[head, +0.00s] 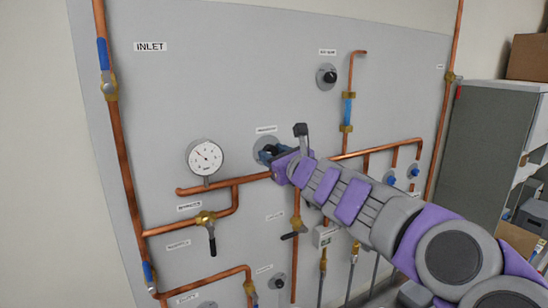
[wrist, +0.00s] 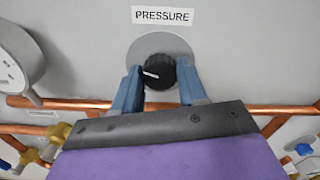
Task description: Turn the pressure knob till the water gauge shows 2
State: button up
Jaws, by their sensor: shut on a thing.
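The black pressure knob (wrist: 160,71) sits on a round grey plate (wrist: 143,46) under the label PRESSURE. In the head view my gripper (head: 267,151) is at the panel and mostly hides the knob. The white round water gauge (head: 205,158) is left of the knob. A small reddish needle shows near its centre, but its reading is too small to tell.
Copper pipes (head: 250,179) run just below the knob, with a black-handled valve (head: 209,222) at lower left. Another black knob (head: 327,76) is at upper right. A grey cabinet (head: 485,150) stands at right.

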jog(key=n+b, duration=0.2)
jog(key=n, duration=0.3)
jog(key=shift+f, duration=0.15)
jog(key=shift+a+f+n+b, duration=0.1)
jog(key=shift+n+b, duration=1.15)
jog(key=shift+n, duration=1.05)
jog(key=o, duration=1.1)
jog(key=shift+s, duration=0.1)
jog(key=shift+c, duration=0.2)
jog(key=v, duration=1.7)
jog(key=shift+b, duration=0.35)
